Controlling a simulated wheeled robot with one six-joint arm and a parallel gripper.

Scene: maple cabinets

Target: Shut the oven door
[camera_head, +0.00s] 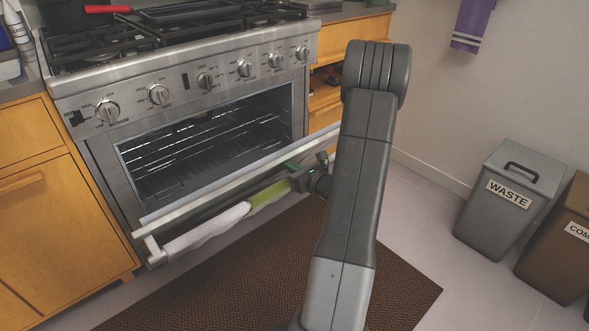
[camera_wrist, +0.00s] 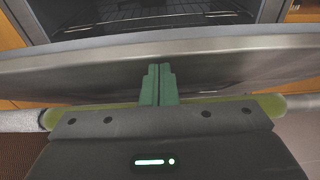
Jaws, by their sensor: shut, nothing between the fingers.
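The oven (camera_head: 200,110) is stainless steel, with its racks showing through the opening in the head view. Its door (camera_head: 240,180) is partly open, tilted outward and down. A handle bar (camera_head: 153,247) with white and green towels (camera_head: 265,199) on it runs along the door's outer side. My gripper (camera_head: 300,170) is at the door's outer face, right of its middle. In the wrist view, my green fingers (camera_wrist: 159,84) are together and empty, their tips at the door's metal surface (camera_wrist: 230,62). I cannot tell whether they touch it.
Gas burners (camera_head: 160,20) and a red-handled utensil (camera_head: 107,9) are on top. Wooden cabinets (camera_head: 50,215) flank the oven. A dark mat (camera_head: 220,290) lies on the floor in front. A grey waste bin (camera_head: 508,200) and a brown bin (camera_head: 560,245) stand at the right.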

